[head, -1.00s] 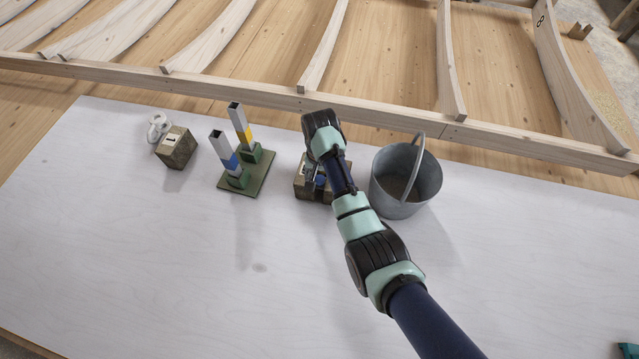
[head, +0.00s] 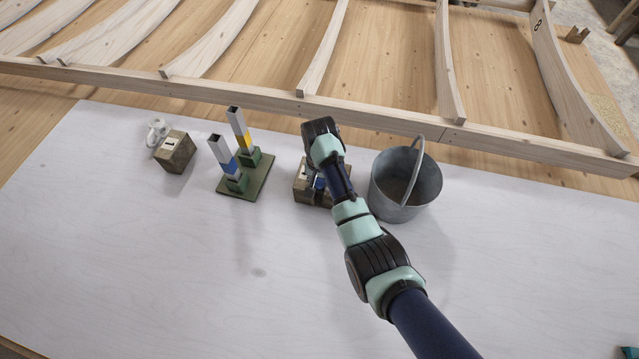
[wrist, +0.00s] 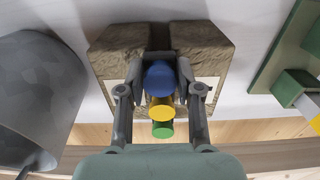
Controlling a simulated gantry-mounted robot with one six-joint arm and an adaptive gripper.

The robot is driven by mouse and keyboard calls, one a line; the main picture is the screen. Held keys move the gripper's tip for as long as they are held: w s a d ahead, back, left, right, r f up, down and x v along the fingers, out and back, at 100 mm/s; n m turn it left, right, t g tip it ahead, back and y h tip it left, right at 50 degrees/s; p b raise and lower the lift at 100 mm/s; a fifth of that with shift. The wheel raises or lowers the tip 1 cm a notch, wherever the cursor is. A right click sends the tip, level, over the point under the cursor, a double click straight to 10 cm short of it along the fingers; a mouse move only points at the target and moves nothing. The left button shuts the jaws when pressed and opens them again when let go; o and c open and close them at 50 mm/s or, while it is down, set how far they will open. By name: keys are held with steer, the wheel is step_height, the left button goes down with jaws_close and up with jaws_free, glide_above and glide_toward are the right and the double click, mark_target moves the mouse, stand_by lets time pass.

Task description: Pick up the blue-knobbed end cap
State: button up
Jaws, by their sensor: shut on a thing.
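In the wrist view the blue-knobbed end cap (wrist: 160,78) sits between the two fingers of my gripper (wrist: 161,68), over the gap in a brown block. My gripper is shut on it. A yellow knob (wrist: 161,107) and a green knob (wrist: 163,129) show in line with the blue one, nearer the wrist in the picture. In the head view my arm covers most of the gripper, and only a small bit of blue (head: 320,183) shows beside it at the block. I cannot tell whether the cap is clear of the block.
The brown block (head: 302,194) stands beside a grey metal bucket (head: 404,197) on its right. A green base (head: 262,178) with two square posts stands to its left. Farther left are a numbered block (head: 178,155) and a white object (head: 156,130). The front tabletop is clear.

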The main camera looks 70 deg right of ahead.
step_height(320, 180, up, 20)
steer(key=p, duration=1)
steer(key=shift+w, duration=0.1)
